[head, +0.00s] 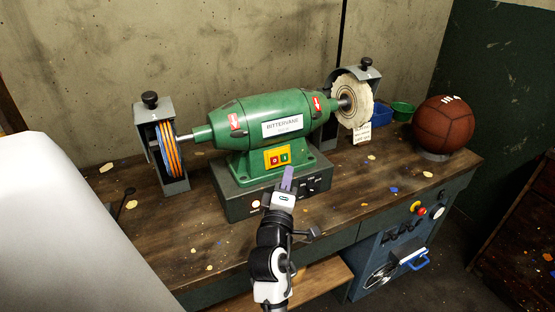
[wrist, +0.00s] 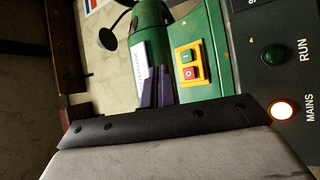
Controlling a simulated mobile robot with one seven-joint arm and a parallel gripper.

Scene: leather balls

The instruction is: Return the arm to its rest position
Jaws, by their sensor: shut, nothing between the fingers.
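My gripper (head: 287,180) is in the middle of the head view, with my arm reaching up from the bottom edge. Its purple fingers are shut and hold nothing. In the head view they overlap the front of the dark control base (head: 239,203) of a green polishing machine (head: 262,120). The fingers also show in the wrist view (wrist: 152,92), in front of the green machine housing. I cannot tell the exact gap between them and the machine.
The machine stands on a wooden workbench (head: 375,206). A striped wheel (head: 170,150) is on its left and a pale buffing wheel (head: 352,100) on its right. A brown leather ball (head: 443,125) sits at the bench's right end, near blue (head: 381,113) and green (head: 403,108) bowls.

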